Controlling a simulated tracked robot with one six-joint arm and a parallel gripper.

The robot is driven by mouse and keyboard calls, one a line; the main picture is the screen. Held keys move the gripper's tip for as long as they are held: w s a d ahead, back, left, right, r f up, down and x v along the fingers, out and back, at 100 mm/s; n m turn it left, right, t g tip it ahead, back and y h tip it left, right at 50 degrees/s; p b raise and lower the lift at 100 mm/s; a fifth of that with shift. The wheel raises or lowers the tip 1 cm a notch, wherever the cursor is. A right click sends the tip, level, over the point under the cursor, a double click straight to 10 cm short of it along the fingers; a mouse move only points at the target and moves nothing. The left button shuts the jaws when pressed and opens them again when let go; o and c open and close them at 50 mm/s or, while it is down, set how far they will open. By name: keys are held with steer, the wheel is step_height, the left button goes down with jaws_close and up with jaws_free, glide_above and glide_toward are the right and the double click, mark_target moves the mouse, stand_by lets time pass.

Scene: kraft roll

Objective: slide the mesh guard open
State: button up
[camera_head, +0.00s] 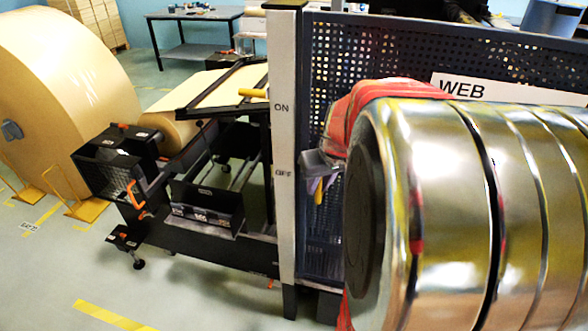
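The mesh guard (395,55) is a dark panel with many small holes in a blue-grey frame, right of the middle. It stands upright beside a pale post (285,135) marked ON and OFF. A white sign reading WEB (463,88) is on its front. A large shiny ribbed cylinder with red cloth over its end hides much of the guard's lower right; I cannot tell whether it is part of me. I see no clear handle on the guard. My gripper is not in view.
A large kraft roll (70,85) stands at left on yellow floor brackets (88,210). A black machine frame (205,235) with a yellow-handled bar (252,92) fills the middle. A grey holder with thin tools (320,165) hangs by the post. Floor at lower left is free.

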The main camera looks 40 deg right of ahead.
jaws_close()
stand_by(0.4)
